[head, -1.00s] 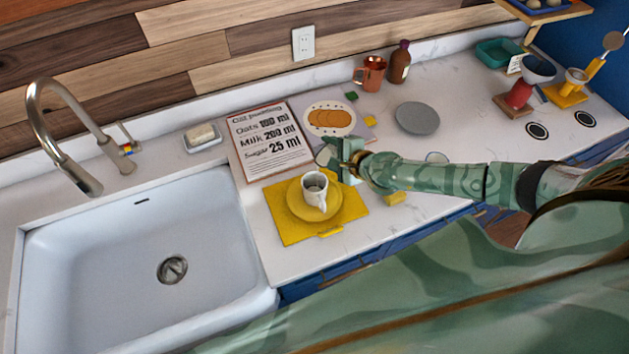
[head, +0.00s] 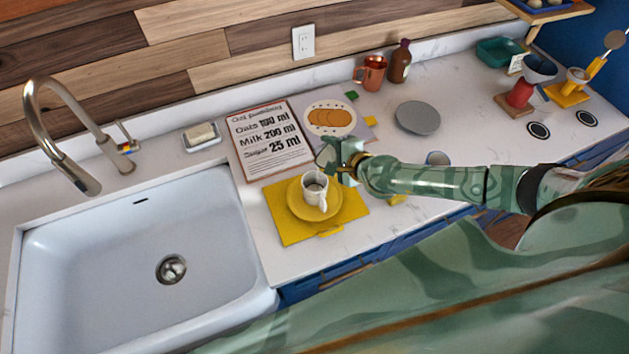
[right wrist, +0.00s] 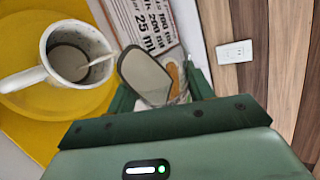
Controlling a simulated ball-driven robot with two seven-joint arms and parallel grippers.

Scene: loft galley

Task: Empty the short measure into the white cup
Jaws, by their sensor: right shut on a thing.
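The white cup (head: 314,186) stands upright on a yellow saucer (head: 333,211). It also shows in the right wrist view (right wrist: 42,72), with pale contents low inside. My right gripper (head: 343,160) is shut on the short measure (head: 325,152), just above and behind the cup. In the right wrist view the measure (right wrist: 146,78) is tilted, its mouth toward the cup. A thin pale streak (right wrist: 98,62) runs between the measure's rim and the cup's inside, and looks like a stream. How much is left in the measure I cannot tell. My left gripper is not in view.
The saucer sits on a yellow mat (head: 282,226), beside the white sink (head: 110,235). A recipe card (head: 268,142) lies behind. A grey plate (head: 417,117), a copper mug (head: 373,73) and a brown bottle (head: 400,62) stand farther right. A grey vessel (head: 437,158) is behind my arm.

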